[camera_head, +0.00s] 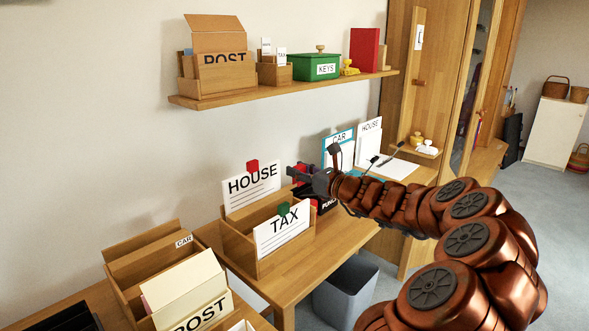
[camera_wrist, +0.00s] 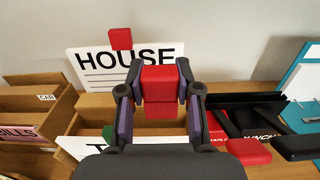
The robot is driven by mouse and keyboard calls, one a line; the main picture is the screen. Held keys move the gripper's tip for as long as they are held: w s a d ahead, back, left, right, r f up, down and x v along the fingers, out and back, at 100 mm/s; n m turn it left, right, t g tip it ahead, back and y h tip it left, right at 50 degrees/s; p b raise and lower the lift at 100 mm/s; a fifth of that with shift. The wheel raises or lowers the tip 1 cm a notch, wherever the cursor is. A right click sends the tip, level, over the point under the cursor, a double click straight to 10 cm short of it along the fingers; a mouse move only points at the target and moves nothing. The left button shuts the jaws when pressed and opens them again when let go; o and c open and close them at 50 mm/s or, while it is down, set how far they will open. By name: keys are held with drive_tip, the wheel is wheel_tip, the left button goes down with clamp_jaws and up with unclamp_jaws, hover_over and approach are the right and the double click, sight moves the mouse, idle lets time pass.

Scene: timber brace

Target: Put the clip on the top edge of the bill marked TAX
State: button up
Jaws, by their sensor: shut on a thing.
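My gripper (camera_head: 296,177) reaches left over the desk. In the wrist view my gripper (camera_wrist: 160,88) is shut on a red clip (camera_wrist: 160,82), held between both fingers. The TAX bill (camera_head: 283,236) stands in the front of a wooden holder, below and left of my gripper, with a green clip (camera_head: 283,208) at its top edge. In the wrist view the TAX bill (camera_wrist: 84,146) is mostly hidden by my gripper, and the green clip (camera_wrist: 107,133) shows beside it. The held clip is apart from the TAX bill.
The HOUSE bill (camera_head: 250,188) stands at the back of the wooden holder (camera_head: 238,243) with another red clip (camera_head: 253,166) on top. A black punch (camera_head: 327,203) and a CAR sheet (camera_head: 339,147) are to the right. A shelf (camera_head: 290,88) hangs above.

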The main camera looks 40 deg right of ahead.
drive_tip(key=shift+s+r+p, duration=0.1)
drive_tip(key=shift+p, duration=0.25)
drive_tip(key=b, duration=0.3)
hover_over(300, 204)
drive_tip(key=shift+f, duration=2.8)
drive_tip(key=shift+p, duration=1.05)
drive_tip(key=shift+f+b, duration=0.65)
drive_tip(key=shift+f, duration=1.1)
drive_tip(key=o, duration=1)
drive_tip(key=shift+c, duration=0.2)
